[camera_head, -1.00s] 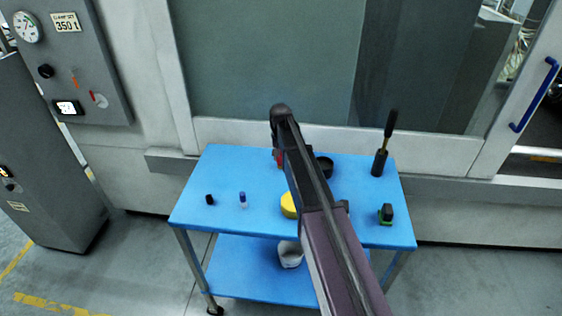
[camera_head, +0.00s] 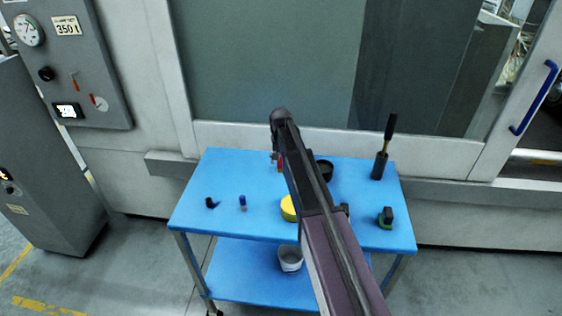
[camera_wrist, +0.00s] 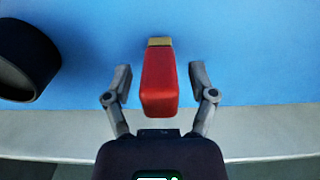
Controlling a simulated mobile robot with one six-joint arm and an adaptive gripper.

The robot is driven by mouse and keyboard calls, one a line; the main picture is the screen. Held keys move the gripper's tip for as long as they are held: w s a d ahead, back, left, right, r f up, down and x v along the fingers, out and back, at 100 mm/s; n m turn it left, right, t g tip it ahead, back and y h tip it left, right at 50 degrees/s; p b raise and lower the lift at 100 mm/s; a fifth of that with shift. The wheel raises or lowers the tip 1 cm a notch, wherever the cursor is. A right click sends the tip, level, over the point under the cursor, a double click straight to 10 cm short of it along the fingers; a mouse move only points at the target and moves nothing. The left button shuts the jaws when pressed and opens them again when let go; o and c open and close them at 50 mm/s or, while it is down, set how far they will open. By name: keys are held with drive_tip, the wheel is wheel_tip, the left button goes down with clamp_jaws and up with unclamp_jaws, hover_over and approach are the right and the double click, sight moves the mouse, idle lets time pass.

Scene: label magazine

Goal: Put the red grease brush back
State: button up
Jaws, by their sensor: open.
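The red grease brush (camera_wrist: 160,82) is in the middle of the wrist view, a red handle with a tan band at its far end. My gripper (camera_wrist: 160,78) is open, with one finger on each side of the brush and a visible gap on both sides. In the head view a bit of the red brush (camera_head: 281,167) shows beside my arm, over the back of the blue cart top (camera_head: 235,175). My arm hides most of the gripper there. I cannot tell whether the brush stands in or on anything.
A black round cup (camera_head: 325,170) stands right of my arm; it also shows in the wrist view (camera_wrist: 25,60). A black-handled tool (camera_head: 384,150) stands upright at the back right. A yellow round thing (camera_head: 288,208), a blue-capped bottle (camera_head: 242,203) and a green-black item (camera_head: 386,217) sit nearer the front.

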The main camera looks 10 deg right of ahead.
drive_tip(key=shift+r, duration=0.15)
wheel_tip(320, 180, up, 12)
drive_tip(key=p, duration=1.2)
drive_tip(key=shift+s, duration=0.1)
idle(0.6)
drive_tip(key=s+n, duration=0.3)
drive_tip(key=s, duration=2.6)
drive_tip(key=shift+n, duration=0.3)
drive_tip(key=shift+w+d, duration=0.1)
